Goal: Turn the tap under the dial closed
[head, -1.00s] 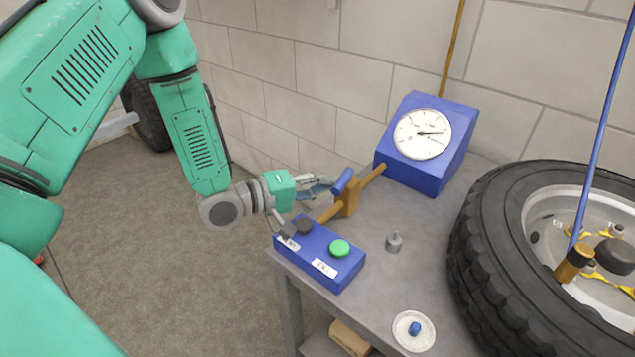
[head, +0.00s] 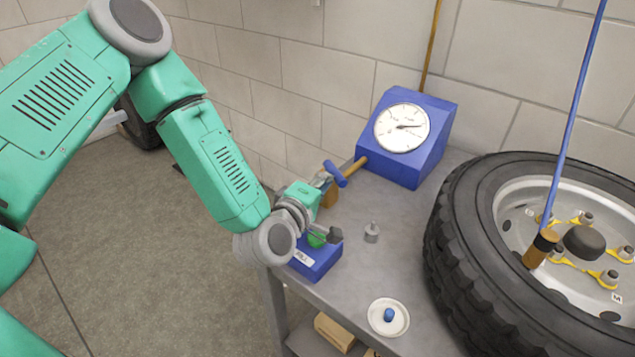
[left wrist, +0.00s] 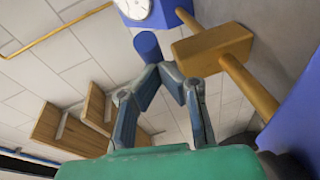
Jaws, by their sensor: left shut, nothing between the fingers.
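The tap has a blue bar handle (head: 335,173) on a brass body (head: 329,196), on a brass pipe (head: 352,171) running to the blue dial box (head: 432,125). In the head view the handle slants from upper left to lower right. In the left wrist view the handle (left wrist: 147,44) and brass body (left wrist: 212,50) are just beyond my fingertips. My left gripper (head: 320,182) is beside the tap and partly covers its body; it also shows in the left wrist view (left wrist: 160,72), shut and empty. I cannot tell whether it touches the handle. My right gripper is out of view.
A blue button box (head: 318,262) with a green button sits under my left wrist.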

